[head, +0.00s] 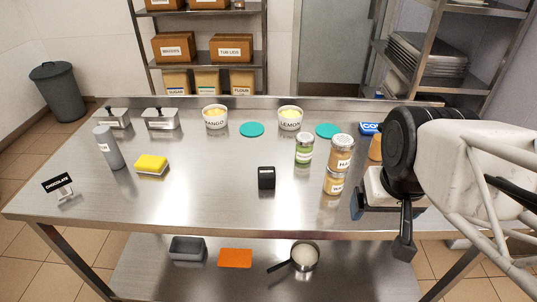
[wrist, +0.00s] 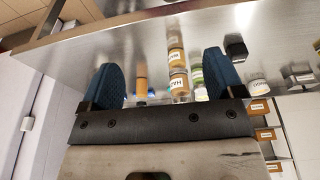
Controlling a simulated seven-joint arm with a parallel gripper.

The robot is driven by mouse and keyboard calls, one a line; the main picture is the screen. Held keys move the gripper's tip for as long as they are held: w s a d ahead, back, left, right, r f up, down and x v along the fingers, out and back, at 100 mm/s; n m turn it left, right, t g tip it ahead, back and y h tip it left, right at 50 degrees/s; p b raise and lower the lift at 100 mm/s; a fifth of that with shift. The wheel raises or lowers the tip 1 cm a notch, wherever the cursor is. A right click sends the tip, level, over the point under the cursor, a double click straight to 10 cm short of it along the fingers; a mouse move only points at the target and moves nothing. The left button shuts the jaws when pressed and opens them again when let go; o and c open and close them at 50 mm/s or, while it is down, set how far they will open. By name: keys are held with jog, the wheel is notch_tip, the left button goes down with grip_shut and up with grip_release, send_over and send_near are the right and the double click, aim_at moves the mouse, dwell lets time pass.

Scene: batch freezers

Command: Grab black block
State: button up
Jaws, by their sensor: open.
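The black block (head: 266,178) stands on the steel table, near the middle and towards the front. It also shows in the wrist view (wrist: 236,50), to the right of the fingers and apart from them. My gripper (head: 384,206) is at the right of the head view, to the right of the block and of the jars. In the wrist view my gripper (wrist: 160,72) has its two blue fingers wide apart with nothing held between them. In the head view my arm partly hides the far finger.
Two stacked jars (head: 340,155) and a green jar (head: 304,150) stand between the block and my gripper. A yellow sponge (head: 152,165) and a grey bottle (head: 108,147) are left. Tubs labelled mango (head: 215,117) and lemon (head: 290,118) stand behind. The table around the block is clear.

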aim_at(267, 174)
jog(key=w+a+f+n+t+h, duration=0.1)
jog(key=w+f+n+t+h, duration=0.15)
jog(key=w+n, duration=0.55)
jog(key=w+f+n+t+h, duration=0.2)
jog(key=w+n+t+h, duration=0.15)
jog(key=w+n, duration=0.45)
jog(key=w+a+f+n+t+y, duration=0.1)
jog(key=w+a+f+n+y, duration=0.1)
jog(key=a+n, duration=0.4)
jog(key=w+a+f+n+t+y, duration=0.2)
jog(key=a+f+n, duration=0.3)
jog(key=a+n, duration=0.1)
jog(key=w+a+f+n+t+y, duration=0.1)
jog(key=w+a+f+n+y, duration=0.1)
jog(key=a+n, duration=0.5)
notch_tip(267, 174, down, 2)
jog(key=shift+w+f+n+t+y, duration=0.15)
jog(key=shift+f+n+t+y, duration=0.1)
jog(key=shift+n+t+y, duration=0.25)
jog(key=shift+a+f+n, duration=0.35)
jog(key=shift+a+n, duration=0.15)
jog(key=shift+n, duration=0.1)
